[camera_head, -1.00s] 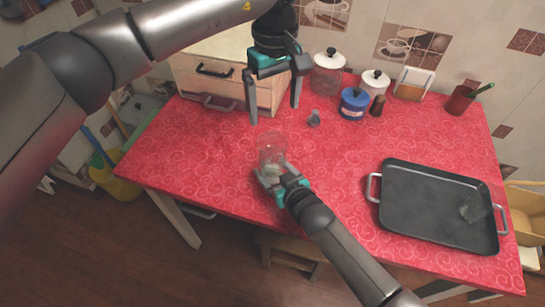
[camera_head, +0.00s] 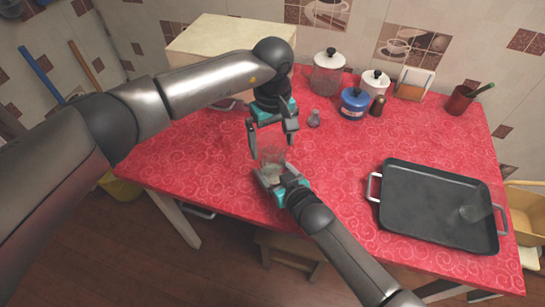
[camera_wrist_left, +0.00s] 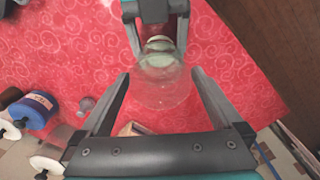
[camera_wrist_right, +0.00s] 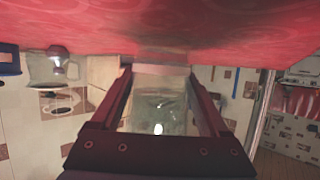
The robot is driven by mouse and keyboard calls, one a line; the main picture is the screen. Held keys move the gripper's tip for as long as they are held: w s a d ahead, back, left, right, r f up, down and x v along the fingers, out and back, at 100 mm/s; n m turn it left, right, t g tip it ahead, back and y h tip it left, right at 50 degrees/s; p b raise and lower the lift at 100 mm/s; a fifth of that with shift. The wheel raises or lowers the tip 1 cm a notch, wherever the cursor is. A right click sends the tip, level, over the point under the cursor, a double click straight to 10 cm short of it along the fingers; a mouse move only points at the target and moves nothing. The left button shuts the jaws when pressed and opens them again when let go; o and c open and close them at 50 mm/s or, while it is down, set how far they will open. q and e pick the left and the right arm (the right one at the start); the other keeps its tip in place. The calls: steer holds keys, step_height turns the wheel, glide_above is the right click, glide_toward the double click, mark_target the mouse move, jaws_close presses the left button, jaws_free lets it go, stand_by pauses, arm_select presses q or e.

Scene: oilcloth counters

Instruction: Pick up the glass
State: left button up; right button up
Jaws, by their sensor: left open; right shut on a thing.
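The clear glass (camera_head: 272,156) is held near the front left of the red table, in the head view. My right gripper (camera_head: 268,177) is shut on it from the front. In the right wrist view the glass (camera_wrist_right: 158,108) fills the space between the fingers. My left gripper (camera_head: 271,148) is open above the glass, fingers pointing down. In the left wrist view the glass (camera_wrist_left: 160,82) shows between the open left fingers, with the right gripper's fingers beyond it. Whether the left fingers touch the glass cannot be told.
A small shaker (camera_head: 314,118), blue jar (camera_head: 353,104) and white-lidded jars stand at the back. A wooden box (camera_head: 215,38) is at the back left. The table (camera_head: 340,165) is clear in the middle.

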arm_select(q)
steer(key=shift+f, duration=0.35)
steer(key=shift+c, duration=0.2)
jaws_close()
stand_by(0.4)
